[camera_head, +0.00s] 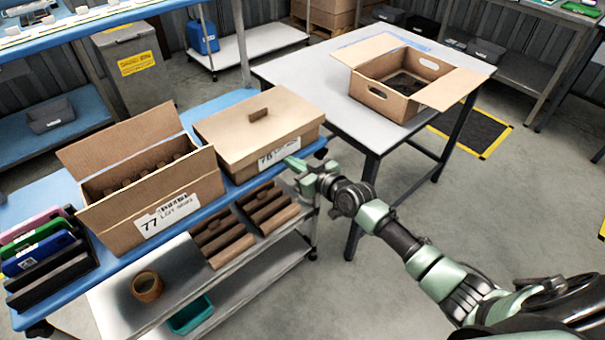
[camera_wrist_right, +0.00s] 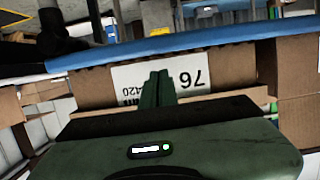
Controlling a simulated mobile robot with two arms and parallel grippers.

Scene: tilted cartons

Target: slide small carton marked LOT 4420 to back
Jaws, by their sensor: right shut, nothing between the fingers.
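The small carton (camera_head: 262,128) is a closed brown box with a lid and a hand slot on top. It sits on the blue tabletop at its right end. Its white label reads 76; in the wrist view the carton (camera_wrist_right: 90,88) appears upside down, and the label (camera_wrist_right: 190,80) shows 76 and the digits 420. My right gripper (camera_head: 293,163) is shut and empty at the carton's front face by the label. In the wrist view its fingers (camera_wrist_right: 157,84) overlap part of the label; contact is hard to tell. My left gripper is not in view.
An open carton (camera_head: 150,185) labelled 77 stands left of the small carton on the blue table (camera_head: 245,190). Coloured binders (camera_head: 35,245) stand at the far left. Another open carton (camera_head: 400,80) sits on the grey table (camera_head: 315,90) to the right. Floor between the tables is clear.

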